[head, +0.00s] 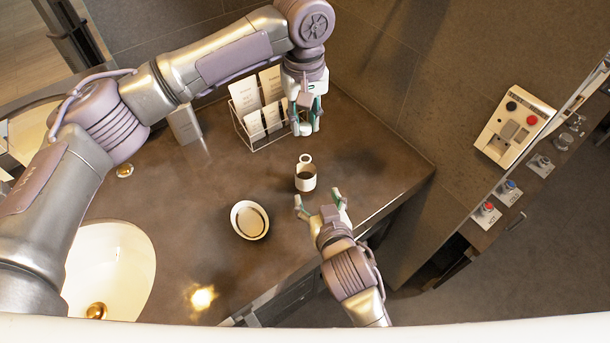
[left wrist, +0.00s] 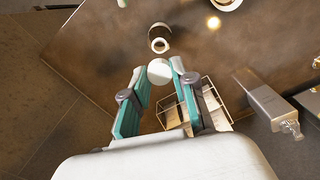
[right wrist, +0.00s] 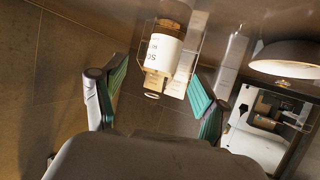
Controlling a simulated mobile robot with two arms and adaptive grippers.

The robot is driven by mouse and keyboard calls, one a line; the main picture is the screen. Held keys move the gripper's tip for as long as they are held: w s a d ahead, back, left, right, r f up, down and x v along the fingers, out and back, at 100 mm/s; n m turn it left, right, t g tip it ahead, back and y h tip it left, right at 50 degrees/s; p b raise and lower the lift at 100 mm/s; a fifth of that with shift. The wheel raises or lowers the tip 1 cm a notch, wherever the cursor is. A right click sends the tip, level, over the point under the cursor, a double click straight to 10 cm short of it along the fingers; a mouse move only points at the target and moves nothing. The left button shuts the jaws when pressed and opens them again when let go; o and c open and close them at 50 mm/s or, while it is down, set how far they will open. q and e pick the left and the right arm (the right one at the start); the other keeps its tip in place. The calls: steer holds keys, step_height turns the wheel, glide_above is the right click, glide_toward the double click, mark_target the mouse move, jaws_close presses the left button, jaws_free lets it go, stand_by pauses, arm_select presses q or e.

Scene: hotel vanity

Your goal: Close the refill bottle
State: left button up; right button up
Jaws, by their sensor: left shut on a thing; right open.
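The refill bottle (head: 305,180) stands upright on the brown counter, with a white label and a pale ring at its open top. In the right wrist view the bottle (right wrist: 163,50) shows amber glass and appears between and beyond the fingers. In the left wrist view its open mouth (left wrist: 159,45) faces the camera. My left gripper (head: 304,128) is shut on a round white cap (left wrist: 159,71), held apart from the bottle, on its far side in the head view. My right gripper (head: 318,197) is open and empty, close to the bottle's near side.
An oval dish (head: 250,220) lies left of the right gripper. A sink (head: 130,262) is at lower left. The counter's edge runs along the right, and a wall panel (head: 513,128) is beyond it.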

mark_target(303, 171)
steer(key=shift+w+a+r, duration=0.1)
steer(key=shift+a+r, duration=0.1)
steer(key=shift+a, duration=0.2)
steer(key=x, duration=1.2)
steer(key=shift+r, duration=0.1)
jaws_close()
